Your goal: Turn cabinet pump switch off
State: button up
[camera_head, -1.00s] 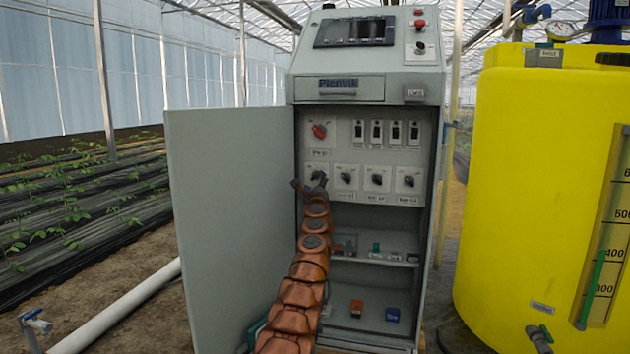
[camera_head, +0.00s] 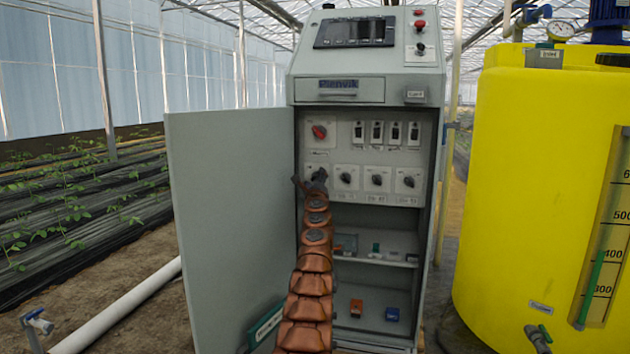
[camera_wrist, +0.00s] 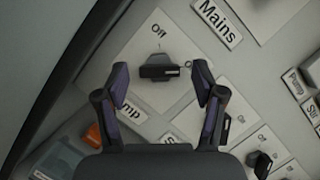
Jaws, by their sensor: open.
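The pump switch is a black rotary knob (camera_wrist: 157,72) on a pale square plate, in the wrist view. An "Off" mark stands above it, and a label ending in "mp" (camera_wrist: 130,112) is partly hidden by a finger. The knob's bar lies across the picture, not pointing straight at "Off". My gripper (camera_wrist: 160,84) is open, its two fingers to either side of the knob; I cannot tell whether they touch it. In the head view my gripper (camera_head: 314,180) covers most of this knob, leftmost in the lower row of the open cabinet (camera_head: 428,150).
The cabinet door (camera_head: 225,220) stands open at the left, close to my arm. A red mains switch (camera_head: 319,131) sits above; other black knobs (camera_head: 377,180) sit to the right. Shelves with small items lie below. A yellow tank (camera_head: 540,200) stands at the right.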

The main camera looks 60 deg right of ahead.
dwell(0.3)
jog(key=c, duration=1.1)
